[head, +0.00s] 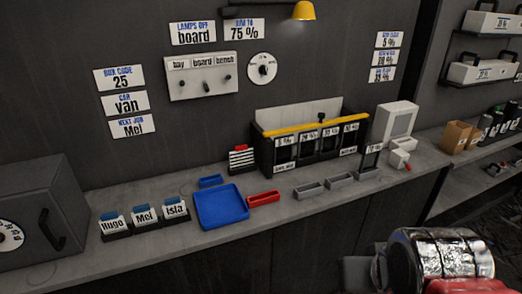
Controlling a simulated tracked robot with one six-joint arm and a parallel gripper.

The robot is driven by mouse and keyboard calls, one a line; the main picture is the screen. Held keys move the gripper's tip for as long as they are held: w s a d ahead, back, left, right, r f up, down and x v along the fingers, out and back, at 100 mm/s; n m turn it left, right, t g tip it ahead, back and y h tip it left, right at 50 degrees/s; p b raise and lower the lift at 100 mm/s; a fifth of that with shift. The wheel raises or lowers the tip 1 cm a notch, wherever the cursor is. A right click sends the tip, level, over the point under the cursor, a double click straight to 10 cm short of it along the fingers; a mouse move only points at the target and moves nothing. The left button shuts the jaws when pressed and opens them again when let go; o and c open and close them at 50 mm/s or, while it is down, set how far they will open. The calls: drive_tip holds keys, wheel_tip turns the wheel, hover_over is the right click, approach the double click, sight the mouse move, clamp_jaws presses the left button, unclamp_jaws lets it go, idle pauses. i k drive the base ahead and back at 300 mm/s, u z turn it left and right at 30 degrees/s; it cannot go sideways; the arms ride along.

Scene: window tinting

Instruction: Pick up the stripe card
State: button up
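A small card with black and white stripes and a red top (241,157) stands upright on the grey bench, near the wall and just left of the black rack. It looks like the stripe card. Its lower part seems to sit in a dark holder, but it is too small to be sure. My gripper's fingers do not show in this view. A shiny silver cylinder with red parts fills the bottom right corner, apparently part of my own arm.
On the bench (110,250) are a blue tray (222,207), a small blue tray (210,181), a red tray (264,198), grey trays (340,180), name holders (144,217) and a dark safe (45,210). The black rack (268,150) has a yellow bar.

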sight(243, 156)
drive_tip(key=z, duration=0.05)
drive_tip(key=i, duration=0.75)
drive_tip(key=u, duration=0.6)
drive_tip(key=i, duration=0.45)
drive_tip(key=u, duration=0.3)
